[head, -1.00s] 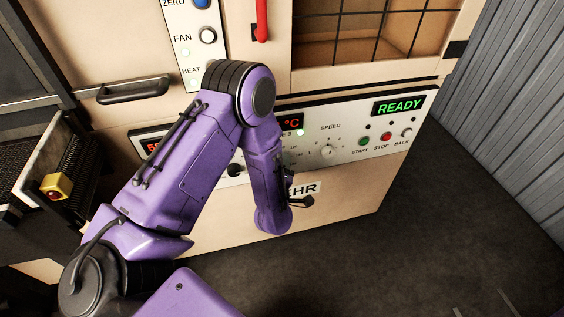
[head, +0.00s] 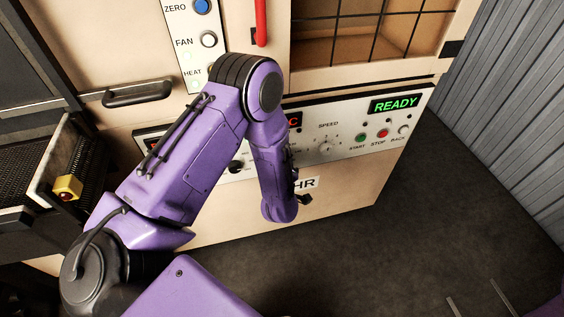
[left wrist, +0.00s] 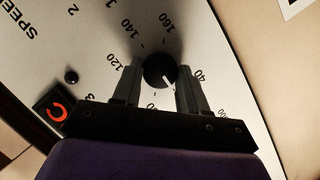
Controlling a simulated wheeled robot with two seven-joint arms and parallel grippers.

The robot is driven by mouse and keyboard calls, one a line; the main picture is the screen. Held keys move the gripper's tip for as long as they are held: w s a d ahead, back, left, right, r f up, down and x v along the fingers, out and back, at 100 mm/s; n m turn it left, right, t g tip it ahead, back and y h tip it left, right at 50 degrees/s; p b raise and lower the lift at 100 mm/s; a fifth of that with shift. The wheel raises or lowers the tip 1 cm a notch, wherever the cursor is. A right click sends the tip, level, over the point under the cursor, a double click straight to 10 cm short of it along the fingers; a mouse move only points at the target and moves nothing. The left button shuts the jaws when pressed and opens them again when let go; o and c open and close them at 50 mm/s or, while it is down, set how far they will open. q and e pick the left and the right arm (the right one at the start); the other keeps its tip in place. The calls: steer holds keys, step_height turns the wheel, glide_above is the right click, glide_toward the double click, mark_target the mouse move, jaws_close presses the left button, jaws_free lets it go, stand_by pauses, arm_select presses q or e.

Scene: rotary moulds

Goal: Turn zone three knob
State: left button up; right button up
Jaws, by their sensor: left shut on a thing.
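A round black knob (left wrist: 159,70) with a white pointer line sits on the white control panel (left wrist: 215,75), within a dial scale showing 120, 140, 160 and 40. Its pointer slants to the lower right in the left wrist view. My left gripper (left wrist: 158,82) is shut on this knob, one finger on each side. A red display (left wrist: 57,112) and a "3" are printed near it, at the lower left. In the head view my left arm (head: 268,140) covers the knob and the fingertips. My right gripper is out of view.
The panel also holds a speed dial (head: 327,146), another black knob (head: 236,167), a green start button (head: 360,138) and a red stop button (head: 382,134). A green READY display (head: 396,104) is lit. Open floor (head: 420,215) lies at the right.

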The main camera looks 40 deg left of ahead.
arm_select(q)
steer(key=o, duration=1.1)
steer(key=shift+c, duration=0.2)
steer(key=v, duration=1)
steer(key=shift+s+d+b, duration=0.2)
steer(key=shift+s+b, duration=0.1)
